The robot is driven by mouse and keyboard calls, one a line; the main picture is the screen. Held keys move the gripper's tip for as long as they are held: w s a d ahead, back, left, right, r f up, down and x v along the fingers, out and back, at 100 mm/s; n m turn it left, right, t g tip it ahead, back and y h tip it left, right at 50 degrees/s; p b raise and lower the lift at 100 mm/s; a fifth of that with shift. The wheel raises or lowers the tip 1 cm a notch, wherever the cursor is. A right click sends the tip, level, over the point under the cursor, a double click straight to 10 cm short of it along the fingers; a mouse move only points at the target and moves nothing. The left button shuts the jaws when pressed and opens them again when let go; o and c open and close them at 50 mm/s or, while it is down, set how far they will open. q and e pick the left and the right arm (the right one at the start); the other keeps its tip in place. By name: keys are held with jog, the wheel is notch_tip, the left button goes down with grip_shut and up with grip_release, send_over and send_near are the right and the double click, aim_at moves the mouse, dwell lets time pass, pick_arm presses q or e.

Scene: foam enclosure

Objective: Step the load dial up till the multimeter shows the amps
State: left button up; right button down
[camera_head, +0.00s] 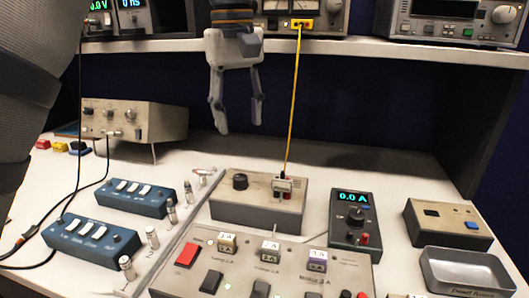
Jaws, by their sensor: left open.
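A dark handheld-style unit (346,237) stands right of centre on the bench. Its lit display (353,197) reads 0.0 A, and a round dial (356,216) sits below it. I cannot tell whether this is the multimeter or the load unit. A grey box (258,212) to its left carries a black knob (240,181) and a plug with a yellow cable (291,110). My left gripper (239,127) is open and empty, pointing down, behind and above the grey box, apart from everything. My right gripper is out of view.
A control panel (225,281) with a red switch (187,254) and labelled blocks lies in front. Blue switch boxes (93,241) are left, a beige instrument (133,124) behind them. A grey tray (468,272) and box (447,224) are right. A shelf (390,48) with instruments crosses above.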

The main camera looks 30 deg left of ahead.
pick_arm(q)
send_over(240, 176)
jog(key=f, duration=0.4)
jog(key=shift+s+f, duration=0.3)
jog(key=shift+s, duration=0.1)
jog(key=f, duration=0.7)
jog(key=shift+w, duration=0.35)
jog(key=shift+c, duration=0.3)
grip_shut()
